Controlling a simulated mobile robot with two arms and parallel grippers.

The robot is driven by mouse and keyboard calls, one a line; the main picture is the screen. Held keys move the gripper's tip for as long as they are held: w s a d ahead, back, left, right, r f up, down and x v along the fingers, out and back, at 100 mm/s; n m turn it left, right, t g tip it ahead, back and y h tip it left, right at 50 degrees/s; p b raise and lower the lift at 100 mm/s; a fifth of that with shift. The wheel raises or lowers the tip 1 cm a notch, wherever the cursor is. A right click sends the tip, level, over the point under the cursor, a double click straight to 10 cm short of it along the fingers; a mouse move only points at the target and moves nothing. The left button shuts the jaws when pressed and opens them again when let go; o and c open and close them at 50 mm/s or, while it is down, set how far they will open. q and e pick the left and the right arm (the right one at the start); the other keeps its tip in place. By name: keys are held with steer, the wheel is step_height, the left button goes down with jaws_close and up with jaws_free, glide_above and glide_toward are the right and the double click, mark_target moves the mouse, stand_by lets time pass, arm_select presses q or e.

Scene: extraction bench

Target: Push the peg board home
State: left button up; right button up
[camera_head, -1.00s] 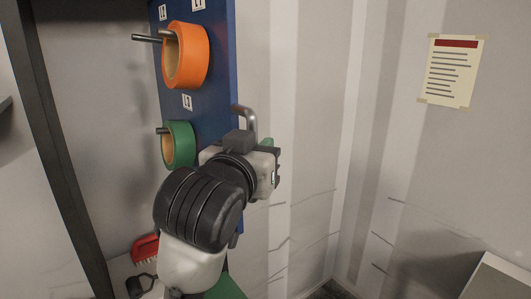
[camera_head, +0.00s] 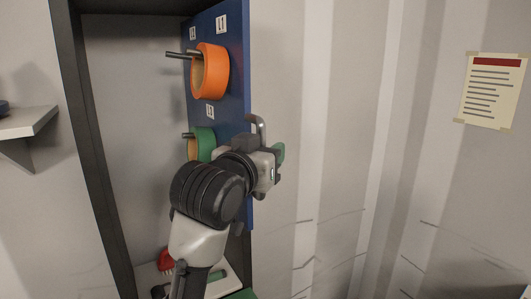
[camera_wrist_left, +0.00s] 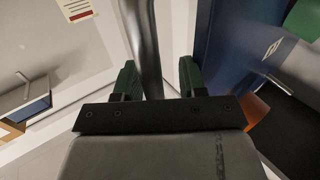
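The blue peg board (camera_head: 232,75) sticks out of a dark-framed cabinet, showing its face with an orange tape roll (camera_head: 221,72) and a green tape roll (camera_head: 206,144) on pegs. A metal bar handle (camera_head: 262,128) is at its right edge. My left gripper (camera_head: 277,165) is at this handle, and my arm hides the lower board. In the left wrist view, the handle (camera_wrist_left: 145,45) passes between the green fingers of my left gripper (camera_wrist_left: 157,82). The fingers stand apart, with a gap visible on the right side of the bar. My right gripper is not in view.
The cabinet's dark frame (camera_head: 88,150) stands left of the board, with a pale interior. A red brush (camera_head: 165,260) lies low inside. A wall shelf (camera_head: 28,122) is at far left. The ribbed wall at right holds a notice (camera_head: 492,90).

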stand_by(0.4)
arm_select(q)
steer(key=b+v, duration=0.4)
steer(key=v, duration=0.6)
steer(key=shift+s+b, duration=0.3)
steer(key=shift+s, duration=0.05)
steer(key=shift+a, duration=0.15)
